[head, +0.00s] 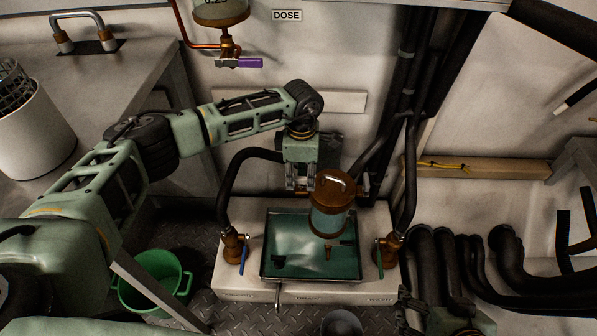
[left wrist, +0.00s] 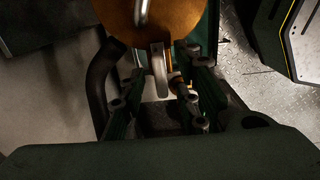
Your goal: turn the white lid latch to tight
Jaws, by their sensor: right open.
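A clear cylindrical vessel (head: 327,222) with a round copper-brown lid (head: 323,194) and a pale curved handle (head: 336,181) stands over the green tray. My left gripper (head: 301,186) is at the lid's back left edge. In the left wrist view, the lid (left wrist: 125,18) is at the top. A pale latch tab (left wrist: 159,70) hangs at its edge, between the spread fingers of my left gripper (left wrist: 163,82), with gaps beside it. I cannot make out the latch in the head view. My right gripper (head: 420,312) is partly visible at the bottom edge, open and away from the vessel.
The green tray (head: 275,272) sits on a white base between black hoses, with a blue-handled valve (head: 243,252) left and a green-handled valve (head: 379,258) right. A green bucket (head: 155,293) stands on the floor. Thick black pipes (head: 425,255) fill the right side.

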